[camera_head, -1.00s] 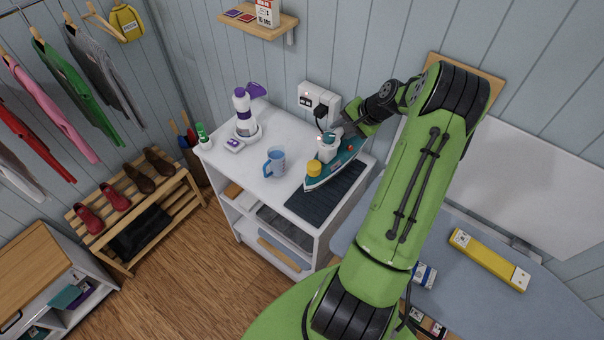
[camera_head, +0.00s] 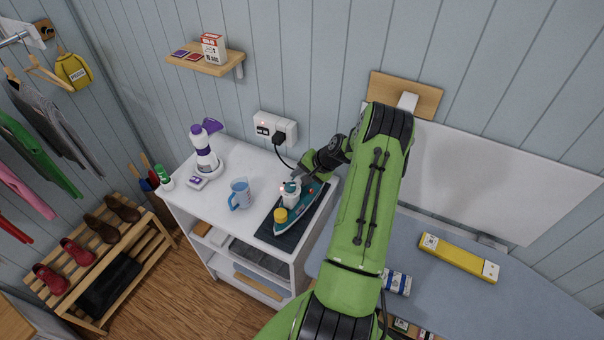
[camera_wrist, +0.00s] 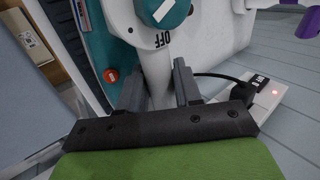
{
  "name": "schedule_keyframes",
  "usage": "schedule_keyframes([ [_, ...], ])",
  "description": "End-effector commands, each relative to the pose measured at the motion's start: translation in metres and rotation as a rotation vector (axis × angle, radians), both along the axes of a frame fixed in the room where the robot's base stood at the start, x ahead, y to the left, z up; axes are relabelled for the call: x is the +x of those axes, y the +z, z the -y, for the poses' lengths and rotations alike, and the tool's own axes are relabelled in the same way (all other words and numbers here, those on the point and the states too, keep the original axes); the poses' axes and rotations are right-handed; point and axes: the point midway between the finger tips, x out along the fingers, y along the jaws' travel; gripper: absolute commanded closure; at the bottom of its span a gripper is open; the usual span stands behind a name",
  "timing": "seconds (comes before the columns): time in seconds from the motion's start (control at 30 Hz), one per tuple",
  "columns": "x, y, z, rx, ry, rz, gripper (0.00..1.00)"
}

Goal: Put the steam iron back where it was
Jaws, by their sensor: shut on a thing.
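The steam iron (camera_head: 306,207), teal and white with a yellow cap, is over the dark ribbed mat (camera_head: 289,241) on the white cabinet top (camera_head: 219,183). I cannot tell whether its sole touches the mat. My gripper (camera_head: 297,178) is shut on the iron's pale handle from the back right. In the wrist view my gripper (camera_wrist: 158,86) has a finger on each side of a pale part of the iron, and the teal body (camera_wrist: 101,50) and a dial marked OFF show beyond. The iron's underside is hidden.
A blue measuring jug (camera_head: 240,194) stands left of the iron. A white and purple bottle (camera_head: 203,150) is further left. A wall socket (camera_head: 275,128) with a plug and black cable is behind. An ironing board (camera_head: 420,300) with a yellow box (camera_head: 457,258) lies right.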

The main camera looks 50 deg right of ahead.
Motion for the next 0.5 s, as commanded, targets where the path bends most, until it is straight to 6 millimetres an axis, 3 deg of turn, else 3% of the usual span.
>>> schedule_keyframes([
  [0.03,0.0012,-0.0018,0.0000,-0.001,0.001,0.004,1.00],
  [0.07,-0.0002,-0.0026,-0.0001,0.000,0.000,-0.001,0.62],
  [0.2,-0.0002,-0.0020,-0.0001,0.000,-0.001,-0.001,0.41],
  [0.5,-0.0003,0.0005,-0.0001,0.000,-0.001,-0.001,0.41],
])
